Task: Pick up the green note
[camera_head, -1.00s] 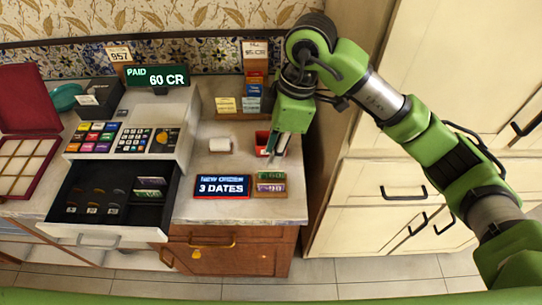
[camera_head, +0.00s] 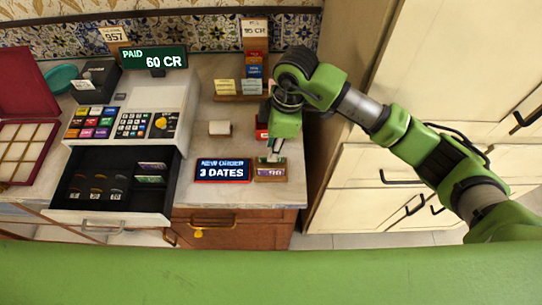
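A small holder with notes sits at the counter's front right. Its purple note (camera_head: 271,172) shows at the front. The green note behind it is mostly hidden by my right gripper (camera_head: 273,157). That gripper points down with its fingertips over the back of the holder. The fingers are small here, and I cannot tell whether they are apart or touching the note. Another green note (camera_head: 149,179) lies in the right part of the open cash drawer (camera_head: 105,216). My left gripper is not in view.
A "NEW ORDER 3 DATES" sign (camera_head: 223,170) stands just left of the holder. A red container (camera_head: 261,131) is behind my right gripper. The register display (camera_head: 154,59) reads "PAID 60 CR". A card rack (camera_head: 254,70) stands at the back.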

